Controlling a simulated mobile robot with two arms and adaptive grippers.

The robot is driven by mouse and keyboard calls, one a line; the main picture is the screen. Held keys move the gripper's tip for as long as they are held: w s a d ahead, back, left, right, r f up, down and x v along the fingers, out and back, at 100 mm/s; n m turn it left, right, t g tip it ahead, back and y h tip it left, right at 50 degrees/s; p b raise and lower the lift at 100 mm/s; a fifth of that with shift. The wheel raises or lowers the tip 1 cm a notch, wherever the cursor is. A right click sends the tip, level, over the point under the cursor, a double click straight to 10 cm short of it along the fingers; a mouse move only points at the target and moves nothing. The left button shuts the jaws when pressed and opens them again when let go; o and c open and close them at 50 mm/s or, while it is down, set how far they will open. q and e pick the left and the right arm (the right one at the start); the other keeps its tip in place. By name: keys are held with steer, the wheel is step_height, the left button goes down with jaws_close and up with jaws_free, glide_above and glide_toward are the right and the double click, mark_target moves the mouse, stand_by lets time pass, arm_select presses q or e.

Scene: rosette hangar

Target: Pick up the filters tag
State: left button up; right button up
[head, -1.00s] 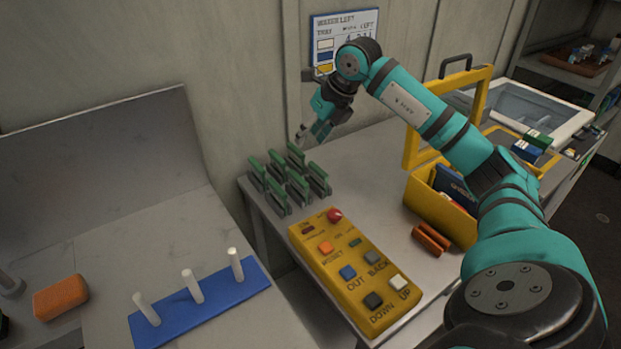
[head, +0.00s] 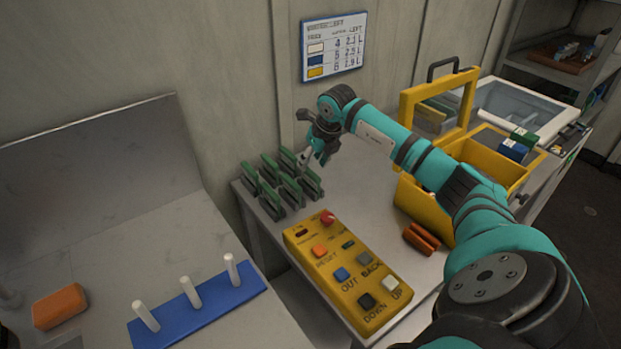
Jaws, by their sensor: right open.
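I cannot pick out a tag marked filters; no lettering on the small pieces is readable. Several green upright pieces in grey holders (head: 272,201) stand in two rows at the table's back left corner. My right gripper (head: 304,164) is open and points down at the back right end of these rows, close to the rearmost pieces. I cannot tell whether it touches one. Its fingers are small and partly blend with the holders. My left gripper is not in view.
A yellow button panel (head: 350,275) lies in front of the holders. An open yellow case (head: 425,205) stands right of it, partly behind my right arm, with orange rolls (head: 421,239) beside it. A blue peg base (head: 205,308) and orange block (head: 59,306) are at left.

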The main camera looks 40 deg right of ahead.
mark_target(311, 172)
steer(key=x, duration=0.1)
steer(key=p+x, duration=0.1)
steer(key=x, duration=0.1)
steer(key=shift+s+f, duration=0.25)
steer(key=shift+f, duration=0.2)
steer(key=shift+w+d+f, duration=0.1)
steer(key=shift+w+f, duration=0.15)
steer(key=shift+f, duration=0.35)
steer(key=shift+r, duration=0.1)
jaws_close()
